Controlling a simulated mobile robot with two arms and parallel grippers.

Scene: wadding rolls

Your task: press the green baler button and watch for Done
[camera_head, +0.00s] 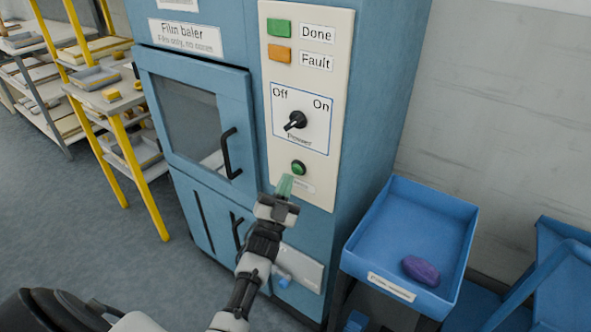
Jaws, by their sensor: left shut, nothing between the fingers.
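The blue film baler (366,110) stands in front of me with a pale control panel (338,75). The round green button (299,168) sits low on the panel, below the black power knob (295,120), which lies between the Off and On labels. The green Done lamp (279,27) and the orange Fault lamp (280,55) are at the top; I cannot tell if either is lit. My left gripper (284,187) is shut and empty, its greenish fingertips just below and left of the button. I cannot tell whether they touch the panel. My right gripper is not in view.
The baler's windowed door (202,122) with a black handle is closed. A blue tray (413,232) holding a purple item (421,270) stands right of the baler. Yellow-framed shelves (130,150) stand at the left. Grey floor (100,235) is clear between the shelves and me.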

